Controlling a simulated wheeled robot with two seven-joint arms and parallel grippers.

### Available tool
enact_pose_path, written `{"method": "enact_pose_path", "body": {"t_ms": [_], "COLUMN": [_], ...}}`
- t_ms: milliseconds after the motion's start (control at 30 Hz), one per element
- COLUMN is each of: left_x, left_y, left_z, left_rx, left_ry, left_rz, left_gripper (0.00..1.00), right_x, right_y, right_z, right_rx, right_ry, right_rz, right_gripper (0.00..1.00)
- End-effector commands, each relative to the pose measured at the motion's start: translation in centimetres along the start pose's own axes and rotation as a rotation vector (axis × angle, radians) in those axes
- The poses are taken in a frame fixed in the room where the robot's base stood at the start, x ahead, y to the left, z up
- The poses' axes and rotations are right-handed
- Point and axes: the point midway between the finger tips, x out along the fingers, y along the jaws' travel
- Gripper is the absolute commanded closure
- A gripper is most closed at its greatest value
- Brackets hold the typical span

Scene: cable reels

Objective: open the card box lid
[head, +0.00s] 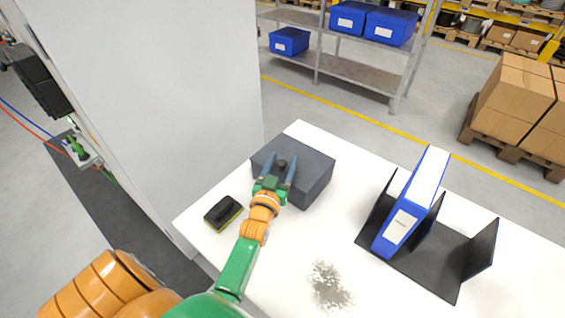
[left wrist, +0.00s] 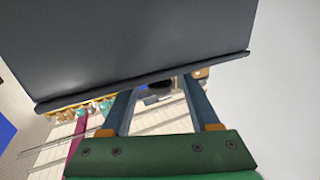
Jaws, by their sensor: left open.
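The card box (head: 316,178) is a dark grey box near the far left edge of the white table, and its lid looks closed in the head view. A small dark knob (head: 281,163) shows on its top. My left gripper (head: 280,160) is open over the box top, with one blue-grey finger on each side of the knob; whether they touch it I cannot tell. In the left wrist view a large dark grey face of the card box (left wrist: 140,45) fills the top and hides the fingertips behind its edge. My right gripper is out of view.
A black and yellow eraser-like block (head: 223,212) lies left of the box. A blue binder (head: 412,205) stands in a black holder (head: 425,262) at the right. A grey smudge (head: 328,286) marks the table (head: 275,240) front. A light wall panel (head: 150,100) rises at the left.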

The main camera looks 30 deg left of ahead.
Motion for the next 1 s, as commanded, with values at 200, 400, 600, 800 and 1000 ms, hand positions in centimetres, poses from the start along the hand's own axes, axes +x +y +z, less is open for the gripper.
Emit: {"method": "enact_pose_path", "body": {"t_ms": [200,400,600,800,1000], "left_x": [-0.04,-0.05,-0.06,-0.06,-0.06], "left_y": [0.00,0.00,0.00,0.00,0.00], "left_z": [0.01,0.02,0.02,0.02,0.02], "left_rx": [0.000,0.000,0.000,0.000,0.000], "left_ry": [0.000,0.000,0.000,-0.001,-0.001], "left_rz": [0.000,0.000,0.000,0.000,0.000], "left_gripper": [0.57,1.00,1.00,1.00,1.00], "right_x": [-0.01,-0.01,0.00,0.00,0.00], "right_y": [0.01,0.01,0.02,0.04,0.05], "right_z": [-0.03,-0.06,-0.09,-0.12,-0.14], "right_rx": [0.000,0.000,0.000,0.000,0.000], "right_ry": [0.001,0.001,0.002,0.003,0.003], "right_rz": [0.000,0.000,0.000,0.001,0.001], "right_gripper": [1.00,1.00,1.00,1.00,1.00]}}
